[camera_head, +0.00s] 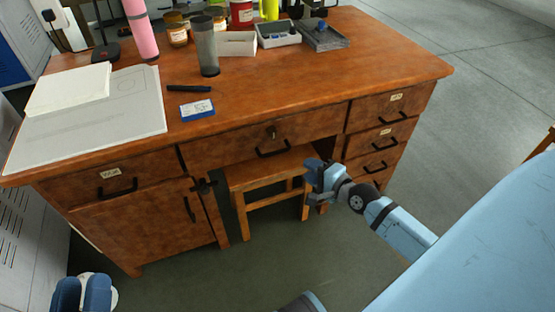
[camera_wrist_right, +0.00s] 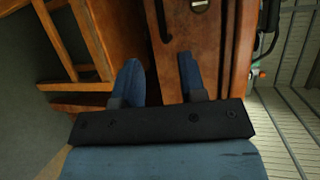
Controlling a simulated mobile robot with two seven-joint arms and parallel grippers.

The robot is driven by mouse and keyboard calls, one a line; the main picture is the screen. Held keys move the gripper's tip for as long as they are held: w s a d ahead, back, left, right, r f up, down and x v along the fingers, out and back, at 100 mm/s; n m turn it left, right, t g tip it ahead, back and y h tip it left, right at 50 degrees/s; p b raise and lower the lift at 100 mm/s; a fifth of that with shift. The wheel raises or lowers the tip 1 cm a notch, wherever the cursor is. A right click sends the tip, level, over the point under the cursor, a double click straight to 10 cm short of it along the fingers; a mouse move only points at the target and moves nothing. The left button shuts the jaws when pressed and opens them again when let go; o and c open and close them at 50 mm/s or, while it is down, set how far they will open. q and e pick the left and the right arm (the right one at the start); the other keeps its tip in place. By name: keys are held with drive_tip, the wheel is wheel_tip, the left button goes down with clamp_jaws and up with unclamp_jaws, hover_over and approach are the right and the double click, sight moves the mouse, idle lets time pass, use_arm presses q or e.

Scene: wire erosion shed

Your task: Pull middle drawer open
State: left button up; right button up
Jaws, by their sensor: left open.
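The wooden desk (camera_head: 330,75) has a wide middle drawer (camera_head: 228,150) under its top, with a black handle (camera_head: 273,151) and a small lock fitting above it. This drawer looks shut. My right gripper (camera_head: 316,178) is below and right of that handle, apart from it, in front of the stool and the right drawer column. In the right wrist view its fingers (camera_wrist_right: 160,85) are apart with nothing between them; a black handle (camera_wrist_right: 162,20) on a wooden front lies beyond them. My left gripper (camera_head: 82,292) is open and empty at the bottom left, away from the desk.
A wooden stool (camera_head: 262,178) stands under the middle drawer. The right column has several shut drawers with black handles (camera_head: 388,118). A left drawer (camera_head: 128,180) sits above a cupboard door (camera_head: 150,225). Jars, a cup and papers lie on the desktop. The floor in front is clear.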

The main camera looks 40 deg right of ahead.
sight(277, 151)
use_arm(q)
drive_tip(key=f+b, duration=0.1)
drive_tip(key=f+g+b, duration=0.1)
drive_tip(key=f, duration=0.1)
drive_tip(key=f+g+b, duration=0.1)
drive_tip(key=f, duration=0.1)
drive_tip(key=shift+w+d+f+b, duration=0.15)
drive_tip(key=shift+w+d+b, duration=0.1)
drive_tip(key=shift+b, duration=0.1)
use_arm(e)
drive_tip(key=x, duration=1.3)
drive_tip(key=shift+w+a, duration=0.2)
clamp_jaws()
